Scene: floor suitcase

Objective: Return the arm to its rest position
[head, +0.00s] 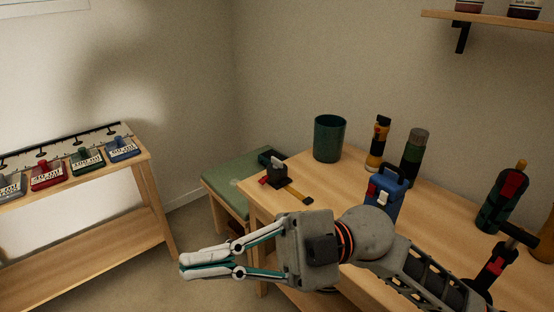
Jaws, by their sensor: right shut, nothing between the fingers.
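My right gripper (187,267) shows in the head view, its arm reaching in from the lower right. Its fingers are together with nothing between them, and they point left, over the floor in front of the wooden table (335,190). The wrist and forearm pass in front of the table and hide part of its top and near edge. My left gripper is not in view.
On the table stand a dark green cup (330,138), a blue case (385,193), a yellow-black flashlight (378,143) and several tools. A wooden shelf unit (150,225) with several labelled blocks is at left. Bare floor (200,222) lies between.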

